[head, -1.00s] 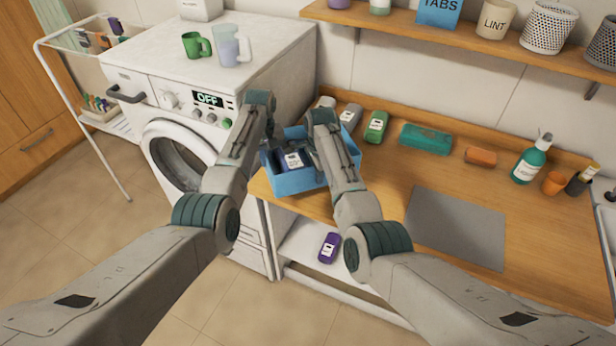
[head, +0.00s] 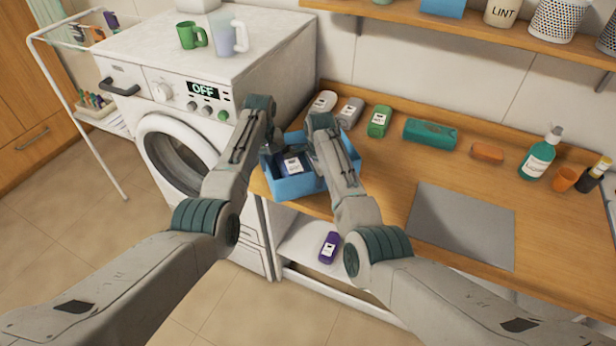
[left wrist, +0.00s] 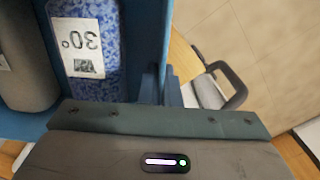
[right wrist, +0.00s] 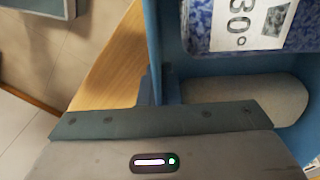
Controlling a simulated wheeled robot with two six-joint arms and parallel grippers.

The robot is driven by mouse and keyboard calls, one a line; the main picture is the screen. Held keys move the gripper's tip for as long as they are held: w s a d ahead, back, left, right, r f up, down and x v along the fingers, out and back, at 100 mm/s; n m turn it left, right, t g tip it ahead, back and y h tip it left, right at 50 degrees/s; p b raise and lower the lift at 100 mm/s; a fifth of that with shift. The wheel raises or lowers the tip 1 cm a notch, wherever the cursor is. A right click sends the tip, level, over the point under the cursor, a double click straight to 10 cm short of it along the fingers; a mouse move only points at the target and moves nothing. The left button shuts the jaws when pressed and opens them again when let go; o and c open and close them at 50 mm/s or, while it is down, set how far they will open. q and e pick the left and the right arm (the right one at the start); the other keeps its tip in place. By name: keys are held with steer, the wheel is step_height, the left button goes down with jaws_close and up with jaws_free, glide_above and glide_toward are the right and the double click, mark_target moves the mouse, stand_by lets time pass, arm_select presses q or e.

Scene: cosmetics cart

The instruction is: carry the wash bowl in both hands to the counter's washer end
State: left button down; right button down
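The wash bowl is a blue open-topped box (head: 298,187) at the counter's left end, beside the washer (head: 185,110). It holds a blue bottle with a white label (head: 292,166), marked 30° in the left wrist view (left wrist: 85,45). A grey item (left wrist: 25,65) lies beside that bottle. My left gripper (head: 268,148) is at the bowl's left side, with its fingers on either side of the wall in the left wrist view. My right gripper (head: 314,150) grips the opposite wall (right wrist: 158,45). I cannot tell whether the bowl touches the counter.
Grey bottles (head: 349,113), a green bottle (head: 379,121), a teal case (head: 430,133) and an orange bar (head: 487,152) line the counter's back. A grey mat (head: 460,225) lies at right. A purple bottle (head: 328,247) is on the lower shelf. Mugs (head: 191,36) stand on the washer.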

arm_select(q)
steer(key=c, duration=1.6)
jaws_free()
steer(key=shift+s+a, duration=0.1)
steer(key=shift+a, duration=0.05)
steer(key=shift+c, duration=0.2)
arm_select(e)
steer(key=c, duration=1.6)
jaws_free()
steer(key=shift+s+d, duration=0.1)
steer(key=shift+c, duration=0.2)
steer(key=shift+s, duration=0.1)
arm_select(q)
steer(key=shift+r, duration=0.55)
step_height(320, 180, up, 11)
arm_select(e)
step_height(320, 180, up, 12)
